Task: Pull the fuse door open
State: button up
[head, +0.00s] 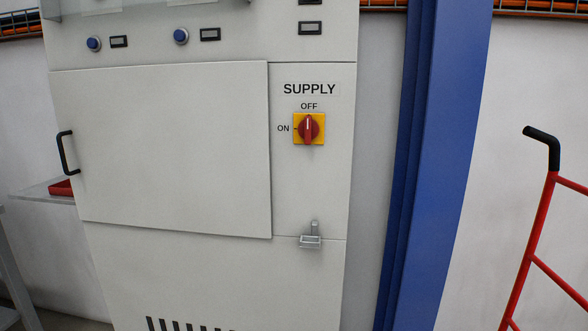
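The fuse door (170,150) is a large pale panel on the front of a grey-white cabinet (220,280). It looks shut or nearly so; its lower and right edges stand slightly proud of the cabinet face. A black bar handle (66,152) is fixed at its left edge. To its right, a red rotary switch (309,128) on a yellow plate has its pointer upright at OFF, under a SUPPLY label (310,89). A small metal hasp or latch (311,236) sits below the switch. My gripper is not in view.
Blue push buttons (181,36) and small labels line the cabinet top. A blue column (440,150) stands to the right, then a red hand-truck frame (540,210) with a black grip. A pale table (40,192) bearing a red tray (61,188) stands left, near the handle.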

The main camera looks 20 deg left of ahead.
aim_at(185, 147)
jog(key=u, duration=1.75)
